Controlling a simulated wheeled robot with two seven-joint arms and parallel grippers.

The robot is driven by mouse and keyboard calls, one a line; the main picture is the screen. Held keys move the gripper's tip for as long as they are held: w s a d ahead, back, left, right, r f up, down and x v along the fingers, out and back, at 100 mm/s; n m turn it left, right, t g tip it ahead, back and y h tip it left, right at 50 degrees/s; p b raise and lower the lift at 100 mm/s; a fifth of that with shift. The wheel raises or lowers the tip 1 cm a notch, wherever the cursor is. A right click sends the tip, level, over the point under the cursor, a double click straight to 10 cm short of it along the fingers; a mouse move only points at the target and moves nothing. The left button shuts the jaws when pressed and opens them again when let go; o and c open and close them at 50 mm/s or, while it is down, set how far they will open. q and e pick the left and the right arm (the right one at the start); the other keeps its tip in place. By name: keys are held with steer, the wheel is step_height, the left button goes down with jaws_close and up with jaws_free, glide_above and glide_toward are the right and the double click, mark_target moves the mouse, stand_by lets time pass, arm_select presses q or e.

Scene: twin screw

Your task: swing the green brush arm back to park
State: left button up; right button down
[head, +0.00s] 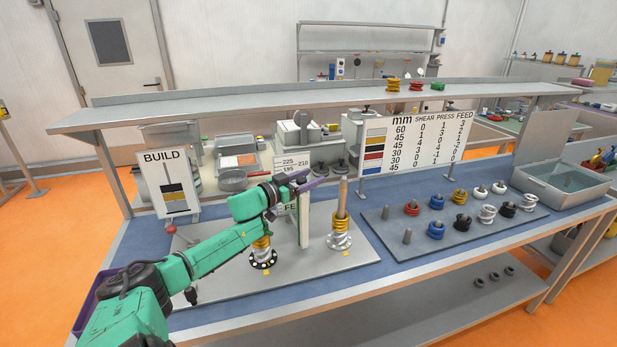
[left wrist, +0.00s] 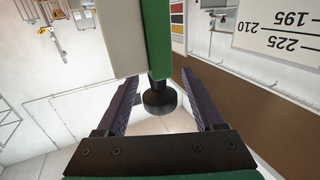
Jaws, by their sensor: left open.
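In the left wrist view a green bar, which I take for the brush arm (left wrist: 158,38), ends in a dark round knob (left wrist: 160,99). My left gripper (left wrist: 159,80) is open, with one purple finger on each side of the knob; I see no finger closed on it. In the head view my left gripper (head: 308,182) is at the top of the pale post (head: 304,222) between the two screw stacks. There the brush arm is mostly hidden by my gripper and cannot be made out clearly. My right gripper is not in view.
The left screw stack (head: 262,255) stands below my wrist and the right stack (head: 340,230) just right of the post, both on a grey plate (head: 310,268). A rack of screw elements (head: 460,235) lies to the right. A BUILD sign (head: 168,183) stands at left.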

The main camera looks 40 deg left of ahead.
arm_select(q)
steer(key=shift+w, duration=0.1)
steer(key=shift+r, duration=0.15)
step_height(320, 180, up, 20)
steer(key=p, duration=0.4)
steer(key=shift+p, duration=0.4)
